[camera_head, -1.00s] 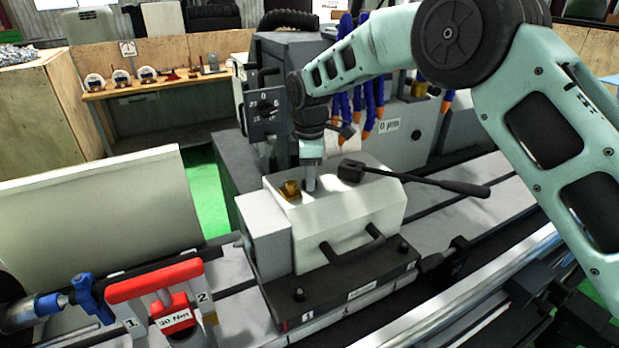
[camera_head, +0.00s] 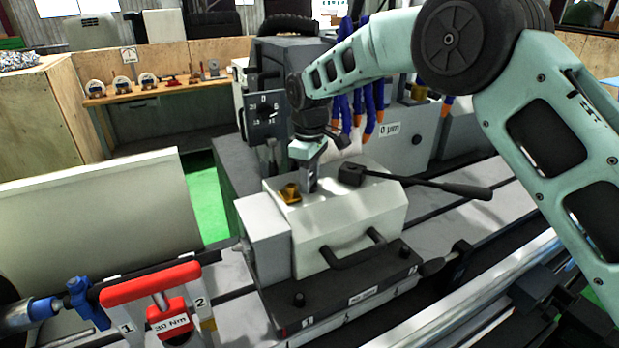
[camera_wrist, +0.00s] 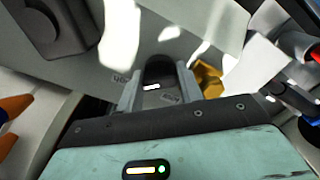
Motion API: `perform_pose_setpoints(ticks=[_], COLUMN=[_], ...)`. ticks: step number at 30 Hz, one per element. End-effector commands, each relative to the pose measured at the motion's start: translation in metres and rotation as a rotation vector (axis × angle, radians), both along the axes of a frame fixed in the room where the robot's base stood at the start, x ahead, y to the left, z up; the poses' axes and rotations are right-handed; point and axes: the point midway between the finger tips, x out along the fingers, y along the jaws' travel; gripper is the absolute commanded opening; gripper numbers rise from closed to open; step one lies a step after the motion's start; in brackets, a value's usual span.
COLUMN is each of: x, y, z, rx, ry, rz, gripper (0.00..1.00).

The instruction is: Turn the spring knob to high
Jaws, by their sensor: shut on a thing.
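The spring knob (camera_wrist: 157,70) is small and dark with a white mark, on the pale top of the tailstock-like housing (camera_head: 340,222). My gripper (camera_wrist: 158,88) is shut on it, one finger on each side, seen in the wrist view. Small labels lie on the surface beside the knob; they are blurred and partly covered. In the head view my gripper (camera_head: 309,184) points down onto the housing top, and the fingers hide the knob there.
A brass-coloured block (camera_head: 289,193) sits close left of my fingers. A black lever (camera_head: 430,182) extends right from its hub. A grey panel with a dial (camera_head: 264,112) stands behind my wrist. A red-handled fixture (camera_head: 152,285) is at lower left.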

Motion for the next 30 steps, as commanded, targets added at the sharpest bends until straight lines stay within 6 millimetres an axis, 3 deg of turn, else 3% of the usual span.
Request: perform_pose_setpoints(ticks=[8, 9, 11, 30], x=[0.0011, 0.0011, 0.001, -0.0013], y=[0.0002, 0.0002, 0.0002, 0.0014], z=[0.0023, 0.0023, 0.0022, -0.0003], rx=[0.002, 0.002, 0.002, 0.001], ry=[-0.005, -0.005, -0.005, 0.003], rz=[-0.002, -0.002, -0.001, 0.046], gripper=[0.13, 0.42, 0.57, 0.57])
